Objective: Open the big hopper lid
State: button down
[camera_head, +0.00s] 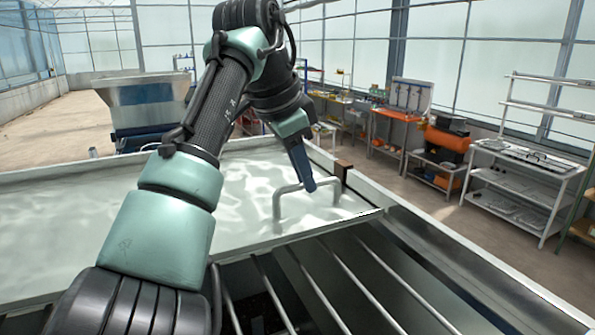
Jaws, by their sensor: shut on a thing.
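The big hopper lid (75,220) is a broad pale, shiny panel across the middle of the view. A grey U-shaped handle (277,208) stands up from it near its front right corner. The fingers hide that part of the bar. The lid's front edge shows a gap above the hopper opening, where metal bars (318,285) run over a dark inside. My arm covers part of the lid's middle.
The hopper's metal rim (470,265) runs along the right. A steel hopper (150,105) on a blue base stands behind at left. Benches, an orange table (398,113) and a white shelf (525,170) line the right wall.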

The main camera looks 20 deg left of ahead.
jog(key=shift+d, duration=0.1)
jog(key=c, duration=0.9)
grip_release()
jog(key=shift+d, duration=0.1)
jog(key=shift+o, duration=0.2)
jog(key=shift+s+a+r, duration=0.1)
jog(key=shift+a+r, duration=0.1)
jog(key=shift+r, duration=0.1)
jog(key=b+v, duration=0.1)
jog(key=v, duration=1.1)
jog(key=shift+d, duration=0.15)
jog(key=shift+s+r, duration=0.1)
